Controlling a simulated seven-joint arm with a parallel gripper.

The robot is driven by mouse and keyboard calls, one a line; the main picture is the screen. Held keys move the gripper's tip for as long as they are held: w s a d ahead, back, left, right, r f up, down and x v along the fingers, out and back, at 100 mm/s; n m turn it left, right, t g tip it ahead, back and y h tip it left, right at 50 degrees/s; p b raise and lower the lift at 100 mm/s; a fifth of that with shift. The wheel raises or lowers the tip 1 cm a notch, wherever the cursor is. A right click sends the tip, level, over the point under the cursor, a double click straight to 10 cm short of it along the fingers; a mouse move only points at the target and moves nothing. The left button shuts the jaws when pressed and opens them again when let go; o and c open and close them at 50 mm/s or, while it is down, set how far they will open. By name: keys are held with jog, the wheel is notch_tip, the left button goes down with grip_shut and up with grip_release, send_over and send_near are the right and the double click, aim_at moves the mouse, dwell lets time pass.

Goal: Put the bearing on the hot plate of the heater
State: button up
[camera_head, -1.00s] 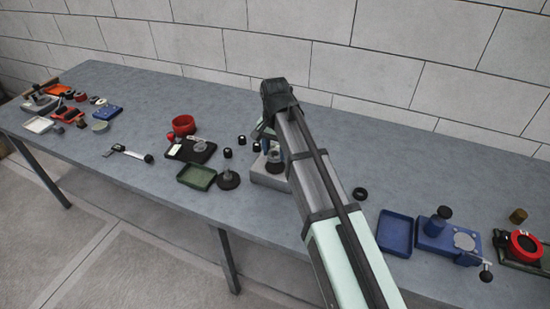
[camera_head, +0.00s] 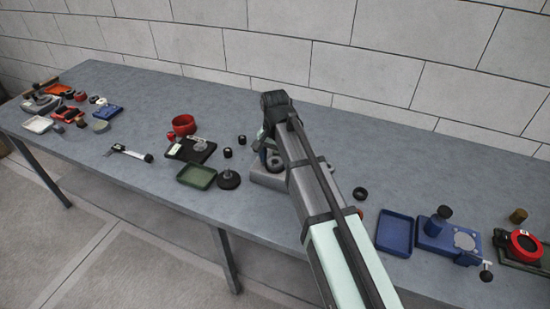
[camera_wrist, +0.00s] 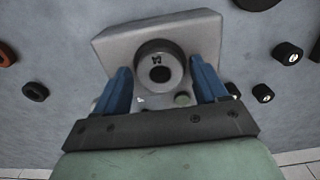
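The heater (camera_head: 262,178) is a light grey block on the table, partly behind my arm in the head view. It also shows in the wrist view (camera_wrist: 113,47). A thick grey ring with a dark centre hole and a small marking, which looks like the bearing (camera_wrist: 144,62), lies flat on top of it. It also shows in the head view (camera_head: 273,163). My gripper (camera_wrist: 160,78) is over the heater, its blue fingers spread on either side of the ring, with visible gaps. The hot plate itself is hidden under the ring.
Small black caps (camera_head: 228,153), a black disc with a stem (camera_head: 228,179) and a green tray (camera_head: 196,176) lie left of the heater. A black ring (camera_head: 360,193), a blue tray (camera_head: 395,231) and a blue fixture (camera_head: 447,242) lie right. The wall is behind.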

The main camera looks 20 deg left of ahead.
notch_tip(320, 180, up, 12)
jog(key=shift+r, duration=0.2)
dwell(0.7)
